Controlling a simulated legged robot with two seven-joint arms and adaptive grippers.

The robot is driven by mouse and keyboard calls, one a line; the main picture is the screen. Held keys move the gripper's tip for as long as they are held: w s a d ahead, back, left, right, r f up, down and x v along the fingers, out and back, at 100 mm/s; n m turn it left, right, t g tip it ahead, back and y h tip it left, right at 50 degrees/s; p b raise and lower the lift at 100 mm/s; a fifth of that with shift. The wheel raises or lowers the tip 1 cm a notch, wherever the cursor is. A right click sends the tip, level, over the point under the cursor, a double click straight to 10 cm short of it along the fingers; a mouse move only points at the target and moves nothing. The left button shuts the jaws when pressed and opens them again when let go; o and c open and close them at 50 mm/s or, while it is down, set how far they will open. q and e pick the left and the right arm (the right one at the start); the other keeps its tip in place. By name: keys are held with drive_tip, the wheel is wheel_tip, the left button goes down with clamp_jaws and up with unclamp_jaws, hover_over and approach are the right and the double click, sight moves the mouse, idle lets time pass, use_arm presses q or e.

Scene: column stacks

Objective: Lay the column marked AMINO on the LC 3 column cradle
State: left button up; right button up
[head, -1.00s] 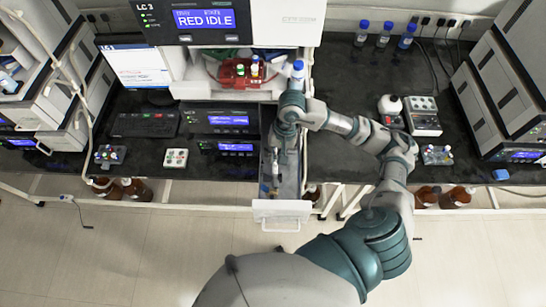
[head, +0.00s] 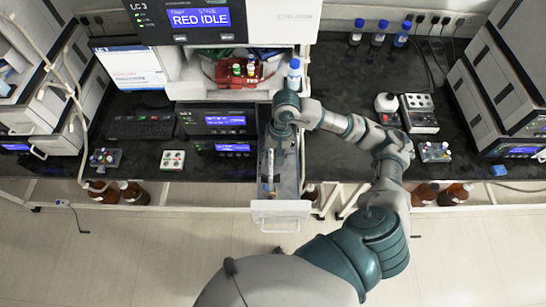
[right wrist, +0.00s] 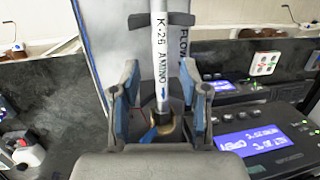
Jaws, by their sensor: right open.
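A white column marked K-26 AMINO (right wrist: 160,38) runs lengthwise between the fingers of my right gripper (right wrist: 160,82) in the right wrist view. The fingers are open, one on each side of the column, with gaps beside it. The column lies over a pale tray surface bearing the word FLOW. In the head view my right gripper (head: 279,142) points down over the pulled-out drawer (head: 280,210) below LC 3. The arm hides part of the drawer, and I cannot tell whether the column rests fully in the cradle. My left gripper is not in view.
The LC 3 screen (head: 201,18) reads RED IDLE. A blue-capped bottle (head: 294,70) stands close behind my right arm. A red tray (head: 232,75) holds small vials. A keypad block (head: 173,160) lies left of the drawer. The dark bench right of the arm has free room.

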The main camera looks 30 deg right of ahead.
drive_tip(key=v, duration=1.1)
drive_tip(key=shift+d+r, duration=0.1)
